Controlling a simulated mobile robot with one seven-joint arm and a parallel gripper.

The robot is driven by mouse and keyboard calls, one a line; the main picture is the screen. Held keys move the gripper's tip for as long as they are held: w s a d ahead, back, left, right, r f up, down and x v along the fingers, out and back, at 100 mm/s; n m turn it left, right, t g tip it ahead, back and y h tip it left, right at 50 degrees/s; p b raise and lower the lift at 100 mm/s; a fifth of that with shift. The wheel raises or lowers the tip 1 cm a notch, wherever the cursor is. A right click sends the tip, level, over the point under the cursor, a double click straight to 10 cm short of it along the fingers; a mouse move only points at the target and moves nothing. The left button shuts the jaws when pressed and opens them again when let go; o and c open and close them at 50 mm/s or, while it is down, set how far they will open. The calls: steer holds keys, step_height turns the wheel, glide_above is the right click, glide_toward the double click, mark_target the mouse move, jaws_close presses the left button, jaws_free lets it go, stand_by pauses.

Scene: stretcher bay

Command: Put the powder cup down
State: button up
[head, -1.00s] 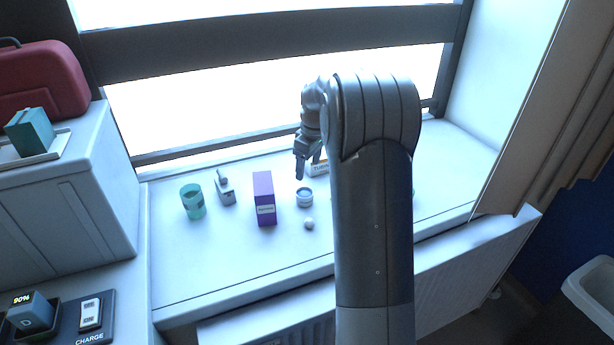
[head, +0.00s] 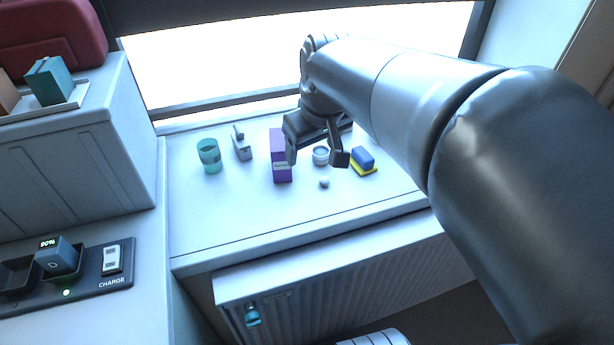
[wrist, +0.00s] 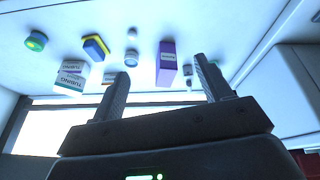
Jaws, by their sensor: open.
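A small round white cup with a grey-blue band (head: 320,156), which I take for the powder cup, stands upright on the white window sill (head: 225,205), just right of the purple box (head: 280,165). It also shows in the wrist view (wrist: 131,58), left of the purple box. My gripper (head: 315,151) is open and empty. In the head view its fingers appear to either side of the cup, but the wrist view (wrist: 161,69) shows them well apart from it. Nothing is between the fingers.
A small white ball (head: 324,183), a blue and yellow block (head: 363,160), a grey device (head: 241,146) and a teal cup (head: 209,156) stand around on the sill. The sill's front left is clear.

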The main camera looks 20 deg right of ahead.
steer(key=s+a+f+m, duration=0.1)
steer(key=s, duration=0.4)
steer(key=s+a+f+m+t, duration=0.1)
steer(key=s+f, duration=0.1)
steer(key=s, duration=0.4)
steer(key=shift+s+a+t, duration=0.3)
steer(key=shift+a, duration=0.05)
